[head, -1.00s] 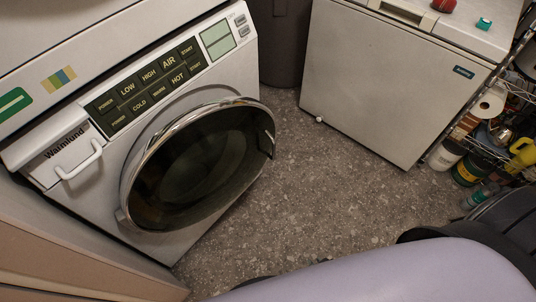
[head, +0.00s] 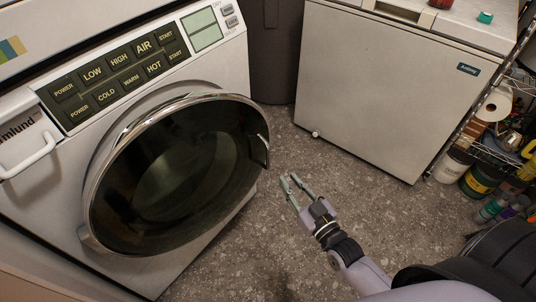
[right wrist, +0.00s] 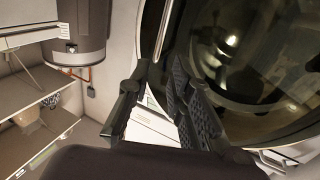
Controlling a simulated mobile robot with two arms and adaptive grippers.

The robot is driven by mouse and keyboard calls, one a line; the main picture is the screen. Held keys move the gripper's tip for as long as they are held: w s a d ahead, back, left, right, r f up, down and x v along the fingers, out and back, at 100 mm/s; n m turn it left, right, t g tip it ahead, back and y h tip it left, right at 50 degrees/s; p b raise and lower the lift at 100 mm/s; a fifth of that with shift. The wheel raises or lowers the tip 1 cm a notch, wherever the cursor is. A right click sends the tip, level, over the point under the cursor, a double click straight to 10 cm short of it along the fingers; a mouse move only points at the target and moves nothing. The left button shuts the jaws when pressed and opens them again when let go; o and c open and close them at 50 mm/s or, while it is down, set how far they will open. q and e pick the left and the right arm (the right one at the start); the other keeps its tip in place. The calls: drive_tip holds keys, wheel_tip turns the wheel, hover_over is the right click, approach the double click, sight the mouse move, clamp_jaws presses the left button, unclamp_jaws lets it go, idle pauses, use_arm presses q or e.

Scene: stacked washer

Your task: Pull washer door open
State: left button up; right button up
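The washer (head: 225,75) fills the left of the head view. Its round dark-glass door (head: 170,180) has a chrome rim and stands out from the white front; I cannot tell whether it is ajar. The door handle (head: 264,152) is a notched piece on the rim's right side. My right gripper (head: 290,179) is open and empty, just right of and below the handle, apart from it in the head view. The right wrist view shows the open fingers (right wrist: 160,68) near the door's rim and dark glass (right wrist: 255,50). My left gripper is out of view.
A white chest freezer (head: 390,80) stands at the back right, with a dark bin (head: 277,50) between it and the washer. A wire rack (head: 490,150) with bottles and tins is at the right. Speckled floor (head: 245,245) is clear between them.

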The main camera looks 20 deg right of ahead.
sight(269, 155)
drive_tip(key=w, duration=0.3)
drive_tip(key=w+a+b, duration=0.1)
drive_tip(key=w, duration=0.7)
drive_tip(key=shift+w+a+f, duration=0.1)
drive_tip(key=shift+w+a, duration=0.1)
drive_tip(key=shift+a, duration=0.2)
drive_tip(key=shift+w+a, duration=0.1)
drive_tip(key=shift+w, duration=0.45)
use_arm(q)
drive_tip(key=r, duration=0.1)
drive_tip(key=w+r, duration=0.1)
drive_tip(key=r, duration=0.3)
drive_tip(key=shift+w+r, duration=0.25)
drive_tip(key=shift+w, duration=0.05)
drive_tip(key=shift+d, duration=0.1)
use_arm(e)
drive_tip(key=shift+c, duration=0.5)
clamp_jaws()
